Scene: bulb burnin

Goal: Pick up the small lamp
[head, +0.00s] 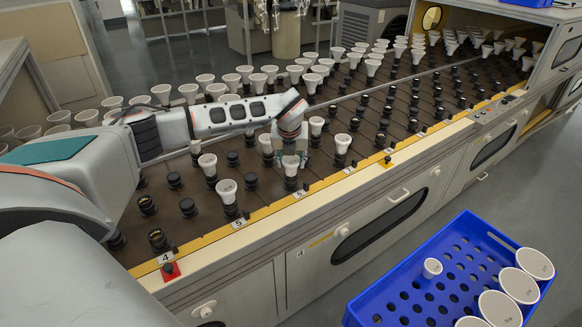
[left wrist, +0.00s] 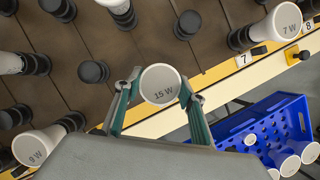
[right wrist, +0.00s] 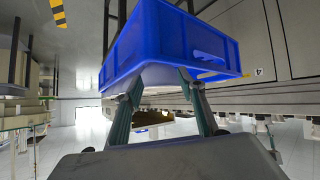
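A small white 15 W lamp (left wrist: 161,85) shows face-on between my left gripper's fingertips (left wrist: 161,92) in the left wrist view. In the head view this lamp (head: 291,160) stands upright in a black socket in the front row. My left gripper (head: 290,150) is over it, fingers spread to either side; firm contact does not show. Another small white lamp (head: 432,267) is in the blue crate (head: 377,296). My right gripper (right wrist: 159,88) is open and empty, with the crate (right wrist: 165,50) ahead of its fingertips; the head view does not show it.
Several white lamps and empty black sockets fill the brown rack around my left gripper, including a 9 W (left wrist: 38,147) and a 7 W lamp (left wrist: 280,25). Larger white lamps (head: 519,285) occupy the crate's right side. A yellow-edged rail with numbered labels borders the rack.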

